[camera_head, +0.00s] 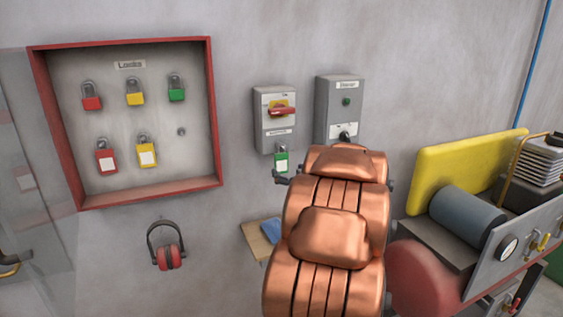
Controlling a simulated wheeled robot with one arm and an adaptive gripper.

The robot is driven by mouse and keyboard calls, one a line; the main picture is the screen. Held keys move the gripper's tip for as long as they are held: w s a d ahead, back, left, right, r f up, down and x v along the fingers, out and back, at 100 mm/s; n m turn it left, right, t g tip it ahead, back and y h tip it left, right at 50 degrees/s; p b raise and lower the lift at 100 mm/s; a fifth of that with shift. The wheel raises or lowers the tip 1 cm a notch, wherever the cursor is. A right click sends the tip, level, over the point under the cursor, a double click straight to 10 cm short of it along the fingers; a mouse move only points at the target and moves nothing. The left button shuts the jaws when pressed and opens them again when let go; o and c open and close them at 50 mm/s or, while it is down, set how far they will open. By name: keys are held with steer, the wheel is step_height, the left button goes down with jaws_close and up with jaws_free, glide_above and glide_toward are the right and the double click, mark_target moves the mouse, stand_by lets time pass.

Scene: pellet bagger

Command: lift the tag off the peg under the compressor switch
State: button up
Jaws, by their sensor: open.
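The switch box (275,118) with a red handle on a yellow plate is on the wall at centre; its small label is too blurred to read. A green padlock (281,161) with a white label hangs just under it. I cannot make out a separate tag or its peg; the area to the lower right is covered by my copper-coloured arm. My gripper (335,182) is mostly hidden behind that arm. Dark parts of it stick out on both sides, spread apart, the left one just below the green padlock. I see nothing held in it.
A machine with a yellow guard (460,168) and grey cylinder (467,217) fills the right.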

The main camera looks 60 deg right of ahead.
mark_target(282, 162)
steer(key=shift+p+x, duration=1.75)
steer(key=shift+x, duration=2.1)
steer(key=shift+s+d, duration=0.15)
steer(key=shift+d, duration=0.05)
steer(key=shift+c, duration=0.2)
steer(key=c, duration=1)
